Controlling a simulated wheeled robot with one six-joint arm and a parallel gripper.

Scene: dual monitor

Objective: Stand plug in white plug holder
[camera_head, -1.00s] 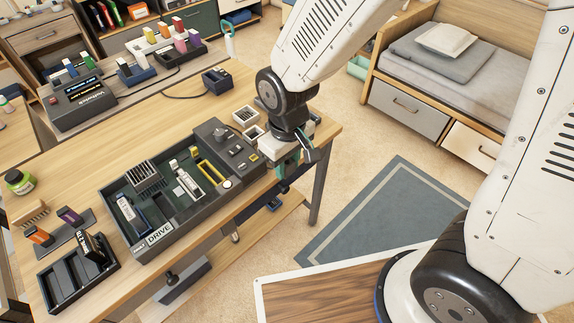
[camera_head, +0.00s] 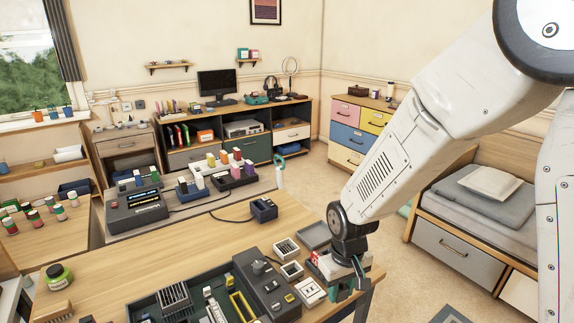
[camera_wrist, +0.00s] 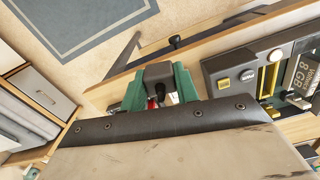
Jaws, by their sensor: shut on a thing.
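My gripper (camera_head: 349,285) is at the right end of the wooden table, its green fingers pointing down. In the wrist view, the two green fingers (camera_wrist: 159,92) are closed on a dark block-shaped piece, which looks like the plug (camera_wrist: 159,74). Its lower part and any prongs are hidden. A small white piece with dark openings, likely the white plug holder (camera_head: 311,291), lies on the table just left of my gripper. I cannot tell whether the held piece touches anything.
A dark DRIVE tray (camera_head: 172,298) with several parts sits left of my gripper, with a control panel (camera_head: 262,283) at its right end. Small open trays (camera_head: 287,248) lie nearby.

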